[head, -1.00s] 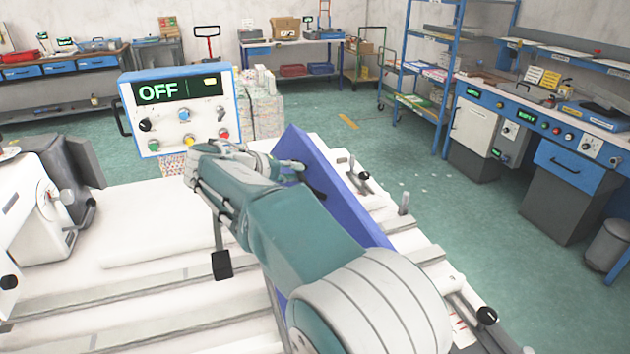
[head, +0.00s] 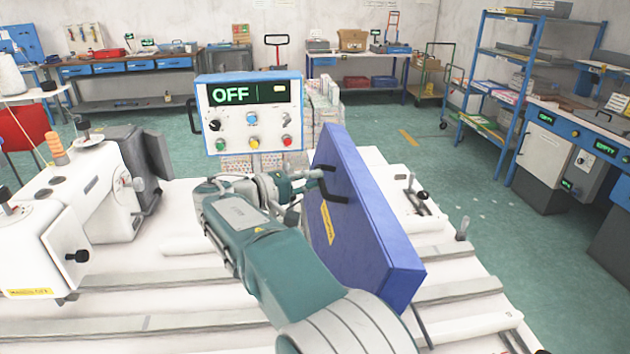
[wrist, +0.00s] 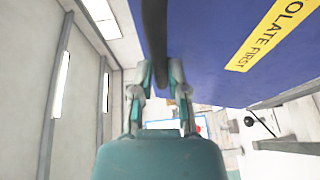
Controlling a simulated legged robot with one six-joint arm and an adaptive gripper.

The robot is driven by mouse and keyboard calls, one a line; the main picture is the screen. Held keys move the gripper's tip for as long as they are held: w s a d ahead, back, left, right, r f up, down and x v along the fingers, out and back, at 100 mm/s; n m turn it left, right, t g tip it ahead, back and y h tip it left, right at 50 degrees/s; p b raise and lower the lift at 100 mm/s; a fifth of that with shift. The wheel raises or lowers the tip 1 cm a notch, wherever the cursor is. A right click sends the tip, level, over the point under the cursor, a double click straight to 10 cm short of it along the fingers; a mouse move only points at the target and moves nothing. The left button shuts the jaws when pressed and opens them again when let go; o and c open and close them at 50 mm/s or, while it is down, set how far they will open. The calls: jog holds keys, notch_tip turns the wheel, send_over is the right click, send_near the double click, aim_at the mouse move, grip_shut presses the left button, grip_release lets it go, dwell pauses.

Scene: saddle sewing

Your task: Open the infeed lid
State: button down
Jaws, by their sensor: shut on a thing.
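The infeed lid is a thick blue panel (head: 375,215) standing up, tilted, on the white machine bed, right of centre in the head view. Its near face carries a yellow label (head: 327,223) and a black bar handle (head: 322,186). My gripper (head: 303,184) is shut on this handle from the left. In the wrist view, my gripper's fingers (wrist: 161,78) close around the dark handle (wrist: 155,35). The lid (wrist: 220,35) fills the upper right there, and its label (wrist: 270,38) is partly cut off. My arm hides the lid's lower left part.
A control box (head: 250,115) reading OFF stands behind my gripper. A white sewing machine (head: 85,205) is at the left. Rails and small fittings (head: 417,190) lie right of the lid. Shelves and benches stand farther back, with open green floor between.

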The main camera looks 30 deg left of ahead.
jog(key=shift+f, duration=0.3)
jog(key=c, duration=0.6)
grip_release()
jog(key=shift+a, duration=0.1)
jog(key=shift+c, duration=0.2)
jog(key=shift+r, duration=0.1)
jog(key=f+v, duration=0.1)
jog(key=v, duration=1.1)
jog(key=shift+r, duration=0.4)
jog(key=shift+s+a, duration=0.1)
